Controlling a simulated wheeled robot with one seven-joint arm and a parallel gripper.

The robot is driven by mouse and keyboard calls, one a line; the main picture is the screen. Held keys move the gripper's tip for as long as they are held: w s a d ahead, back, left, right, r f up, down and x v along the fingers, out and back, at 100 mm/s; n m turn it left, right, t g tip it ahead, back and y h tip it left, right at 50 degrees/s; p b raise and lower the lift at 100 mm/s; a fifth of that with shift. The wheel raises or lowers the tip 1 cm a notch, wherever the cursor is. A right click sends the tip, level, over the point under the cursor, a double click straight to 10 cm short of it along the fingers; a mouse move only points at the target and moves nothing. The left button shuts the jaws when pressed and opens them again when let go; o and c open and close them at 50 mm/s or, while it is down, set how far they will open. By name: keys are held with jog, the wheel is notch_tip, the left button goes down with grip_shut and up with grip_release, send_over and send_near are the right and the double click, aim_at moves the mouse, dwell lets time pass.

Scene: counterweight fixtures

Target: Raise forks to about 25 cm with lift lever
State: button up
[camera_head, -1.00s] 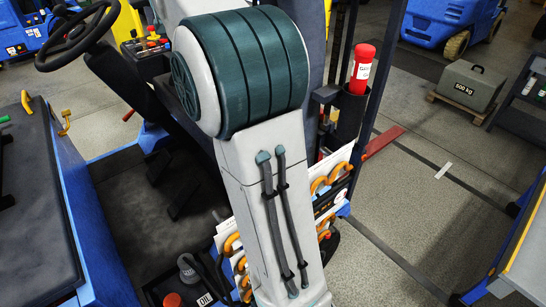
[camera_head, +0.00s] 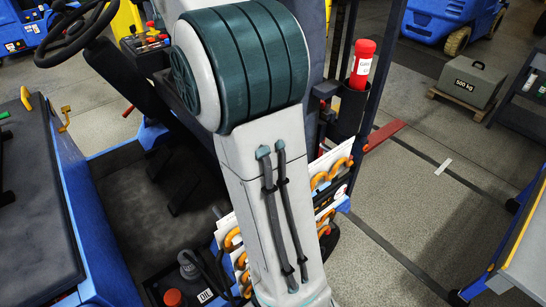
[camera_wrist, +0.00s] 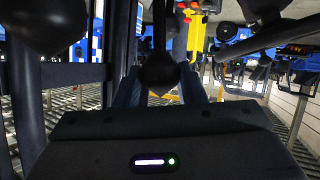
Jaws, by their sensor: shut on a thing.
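In the wrist view my gripper (camera_wrist: 161,88) is shut on a lever with a dark rounded knob (camera_wrist: 158,72), which stands between the two fingers. A dark rod runs up from the knob to the top edge. In the head view my own arm hides the gripper and this lever. The truck's control panel (camera_head: 148,43) shows at the upper left, with several small red and yellow knobs. A flat red bar (camera_head: 385,135), possibly a fork, sticks out past the dark mast (camera_head: 345,30); its height above the floor is hard to judge.
A steering wheel (camera_head: 75,30) and a dark seat or cover (camera_head: 35,190) lie left. A red cylinder (camera_head: 362,62) sits in a black holder by the mast. A 500 kg weight (camera_head: 472,82) rests on a pallet, right. A bench edge (camera_head: 520,245) borders clear floor.

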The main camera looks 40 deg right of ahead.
dwell(0.3)
jog(key=d+p, duration=0.1)
jog(key=d, duration=0.2)
dwell(0.6)
jog(key=o, duration=0.8)
jog(key=shift+o, duration=0.2)
jog(key=shift+s+r, duration=0.1)
jog(key=b+v, duration=0.2)
jog(key=v, duration=0.7)
jog(key=shift+s+a, duration=0.2)
jog(key=shift+s, duration=0.15)
